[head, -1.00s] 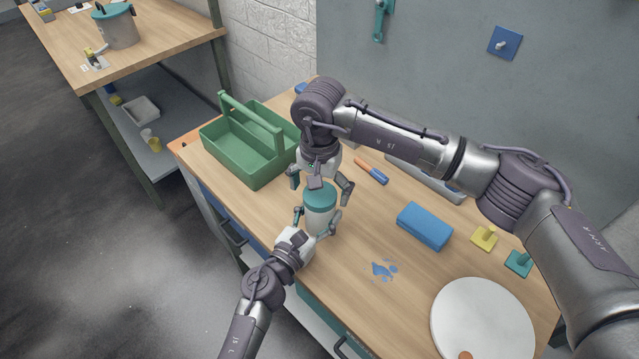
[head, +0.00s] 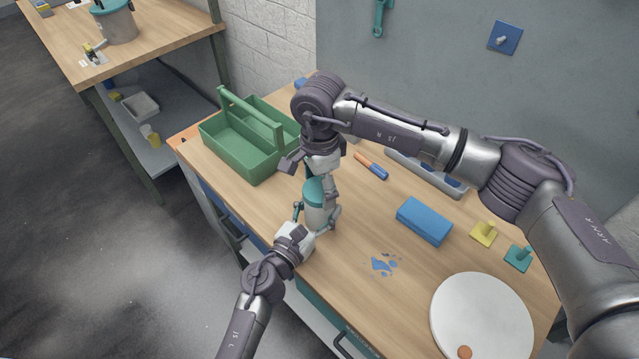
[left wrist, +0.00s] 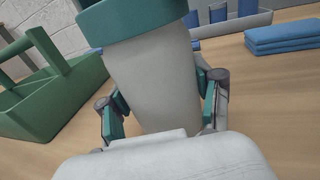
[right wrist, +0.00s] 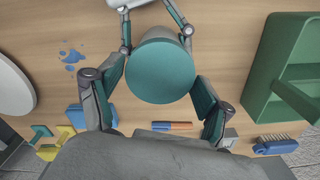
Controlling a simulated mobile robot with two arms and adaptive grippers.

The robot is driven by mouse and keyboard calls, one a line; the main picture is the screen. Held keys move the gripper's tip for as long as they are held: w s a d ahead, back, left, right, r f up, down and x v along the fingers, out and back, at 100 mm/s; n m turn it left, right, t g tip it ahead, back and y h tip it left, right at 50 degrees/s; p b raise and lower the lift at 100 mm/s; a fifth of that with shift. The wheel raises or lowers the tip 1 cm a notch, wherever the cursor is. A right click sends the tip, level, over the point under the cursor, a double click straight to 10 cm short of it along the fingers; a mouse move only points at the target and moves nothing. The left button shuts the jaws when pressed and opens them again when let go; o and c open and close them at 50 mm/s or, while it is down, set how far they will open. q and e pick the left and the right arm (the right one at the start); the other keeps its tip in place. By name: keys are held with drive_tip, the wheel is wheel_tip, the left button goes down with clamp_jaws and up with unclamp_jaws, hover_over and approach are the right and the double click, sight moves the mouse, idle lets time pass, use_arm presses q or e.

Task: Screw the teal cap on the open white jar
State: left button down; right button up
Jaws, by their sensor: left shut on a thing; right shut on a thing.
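The white jar (head: 317,214) stands upright near the bench's left edge. The teal cap (head: 314,190) sits on its top, seemingly level; how far it is threaded cannot be told. My left gripper (head: 317,222) is shut on the jar's body from the near side; in the left wrist view its fingers flank the white jar wall (left wrist: 155,85) below the cap (left wrist: 135,22). My right gripper (head: 318,184) points down from above, shut on the cap; in the right wrist view its fingers lie either side of the round cap top (right wrist: 160,72). The jar's mouth is hidden.
A green caddy (head: 235,150) stands close behind and left of the jar. A blue spill (head: 382,264) marks the bench.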

use_arm(q)
drive_tip(key=shift+d, duration=0.1)
use_arm(e)
drive_tip(key=m, duration=0.7)
drive_tip(key=shift+m, duration=0.3)
drive_tip(key=m, duration=0.4)
drive_tip(key=shift+m, duration=0.3)
drive_tip(key=m, duration=0.4)
drive_tip(key=shift+m, duration=0.4)
drive_tip(key=m, duration=0.5)
drive_tip(key=shift+f+m, duration=0.1)
drive_tip(key=shift+m, duration=0.2)
drive_tip(key=o, duration=1.2)
wheel_tip(320, 180, up, 12)
